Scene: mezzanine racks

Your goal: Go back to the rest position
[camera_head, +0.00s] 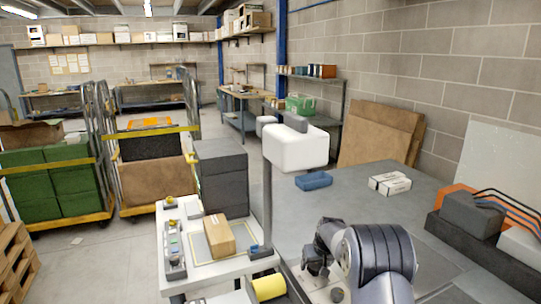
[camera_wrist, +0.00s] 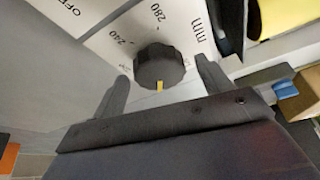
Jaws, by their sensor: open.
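In the wrist view my gripper (camera_wrist: 161,68) is open, with one finger on each side of a round black knob (camera_wrist: 160,65). A gap shows between the knob and each finger. The knob has a yellow pointer mark facing the bottom of the picture. It sits on a pale panel (camera_wrist: 100,45) printed with OFF, 240, 280 and mm. In the head view my arm (camera_head: 370,260) is folded low at the bottom right. My fingertips and the knob cannot be made out there.
A white cart (camera_head: 185,285) carrying a cardboard box (camera_head: 219,236) stands left of my arm. A white unit on a post (camera_head: 295,146) rises behind it. A grey table (camera_head: 345,215) holds a blue item (camera_head: 314,180) and a white box (camera_head: 390,184). Roll cages (camera_head: 150,165) stand left.

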